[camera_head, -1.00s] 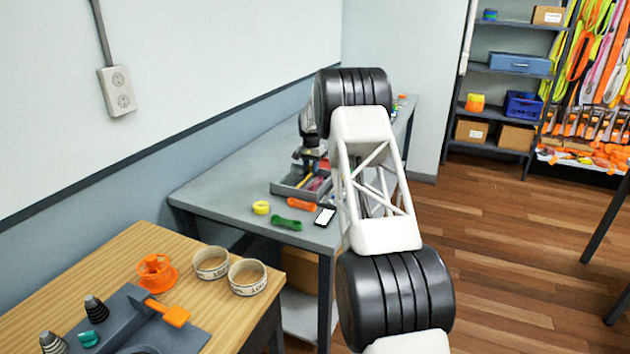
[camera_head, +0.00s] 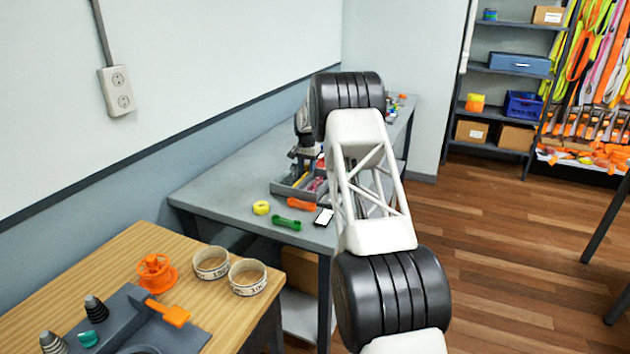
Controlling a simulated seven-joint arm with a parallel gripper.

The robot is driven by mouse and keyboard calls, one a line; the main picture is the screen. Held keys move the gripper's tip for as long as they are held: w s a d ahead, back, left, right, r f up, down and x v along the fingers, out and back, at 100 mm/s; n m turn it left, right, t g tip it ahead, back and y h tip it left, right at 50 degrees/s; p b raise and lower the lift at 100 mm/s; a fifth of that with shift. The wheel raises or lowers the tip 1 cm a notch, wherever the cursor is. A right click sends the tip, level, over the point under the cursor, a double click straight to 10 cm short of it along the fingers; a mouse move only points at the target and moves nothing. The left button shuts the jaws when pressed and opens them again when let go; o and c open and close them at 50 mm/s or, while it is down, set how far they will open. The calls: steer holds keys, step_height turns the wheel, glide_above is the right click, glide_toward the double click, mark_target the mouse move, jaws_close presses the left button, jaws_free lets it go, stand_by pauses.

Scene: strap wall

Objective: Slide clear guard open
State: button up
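I cannot make out the clear guard in this view; my arm covers part of the grey bench (camera_head: 232,195). My gripper (camera_head: 303,160) points down over the grey tray (camera_head: 287,190) on that bench. It is small and dark, partly behind my arm, and I cannot tell whether its fingers are apart or what they touch. The tray holds several small coloured items, partly hidden.
A yellow ring (camera_head: 261,208), a green piece (camera_head: 286,223), an orange piece (camera_head: 301,204) and a white-faced flat item (camera_head: 324,217) lie in front of the tray. Shelves (camera_head: 505,75) stand at the back right.

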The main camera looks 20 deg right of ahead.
steer(key=shift+r, duration=0.1)
steer(key=shift+r, duration=2.9)
steer(key=shift+r, duration=0.15)
steer(key=c, duration=0.5)
steer(key=shift+r, duration=0.3)
steer(key=shift+c, duration=0.7)
steer(key=shift+r, duration=2.55)
